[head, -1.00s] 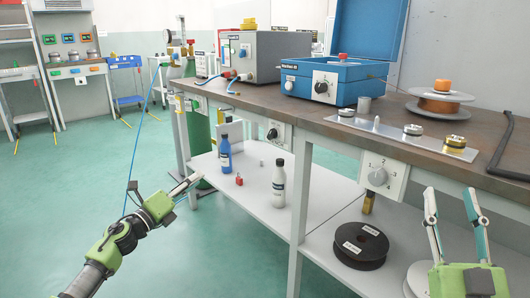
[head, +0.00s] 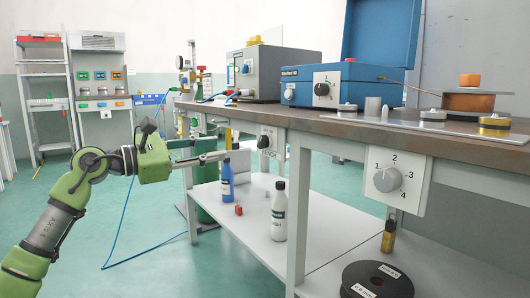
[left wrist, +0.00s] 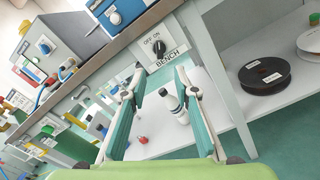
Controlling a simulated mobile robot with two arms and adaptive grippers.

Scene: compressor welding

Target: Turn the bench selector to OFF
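The bench selector is a black knob (head: 264,141) on a white plate on the front edge of the workbench. In the left wrist view the knob (left wrist: 159,48) sits under the words OFF and ON, with BENCH printed below. I cannot tell which word it points at. My left gripper (head: 226,156) is to the left of the selector in the head view, fingers toward it. In the left wrist view its two fingers (left wrist: 158,80) are apart and empty, with the knob beyond the tips, between their lines. My right gripper is not in view.
A numbered grey dial (head: 388,179) is on the bench front to the right. A white bottle (head: 279,212), a blue bottle (head: 227,181) and a black spool (head: 376,281) stand on the lower shelf (head: 253,229). A table leg (head: 298,220) is right of the selector.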

